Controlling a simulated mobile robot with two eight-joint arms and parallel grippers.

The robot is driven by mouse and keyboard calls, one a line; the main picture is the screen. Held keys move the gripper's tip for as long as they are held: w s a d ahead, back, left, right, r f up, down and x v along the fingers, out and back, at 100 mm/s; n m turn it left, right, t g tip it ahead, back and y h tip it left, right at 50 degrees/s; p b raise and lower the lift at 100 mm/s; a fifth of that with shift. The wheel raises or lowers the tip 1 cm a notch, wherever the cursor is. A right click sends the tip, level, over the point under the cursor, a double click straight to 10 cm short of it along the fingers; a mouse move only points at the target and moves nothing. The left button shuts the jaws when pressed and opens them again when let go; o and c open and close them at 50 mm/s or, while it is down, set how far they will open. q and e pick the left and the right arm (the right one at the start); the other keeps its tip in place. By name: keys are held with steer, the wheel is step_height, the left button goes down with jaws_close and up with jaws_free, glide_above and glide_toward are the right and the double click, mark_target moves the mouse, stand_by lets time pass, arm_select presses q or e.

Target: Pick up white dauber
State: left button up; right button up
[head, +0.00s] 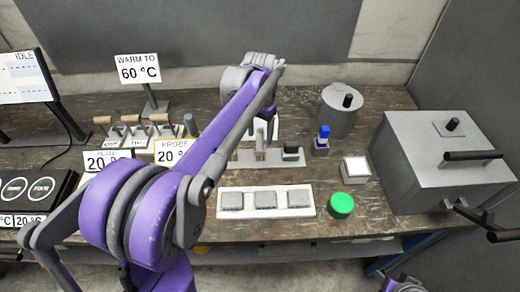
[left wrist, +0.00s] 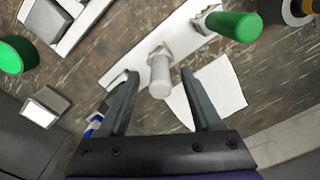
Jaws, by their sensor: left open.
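The white dauber (left wrist: 160,75) stands upright in a pale rack (left wrist: 190,45), its light cylindrical handle pointing toward the left wrist camera. In the head view the dauber (head: 260,141) stands on the rack (head: 275,161), just beneath my left gripper (head: 268,117). My left gripper (left wrist: 159,88) is open and empty. In the left wrist view its two fingers lie either side of the dauber's handle, with gaps on both sides. My right gripper is not in view.
A green-handled dauber (left wrist: 235,25) stands beside the white one. A blue-topped item (head: 322,139), white-topped block (head: 355,169), green cap (head: 341,205) and grey box (head: 440,160) lie right. A white card (left wrist: 213,93) lies behind the rack.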

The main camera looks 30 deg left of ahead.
mark_target(260, 145)
arm_select(q)
steer(key=shift+f, duration=1.3)
jaws_close()
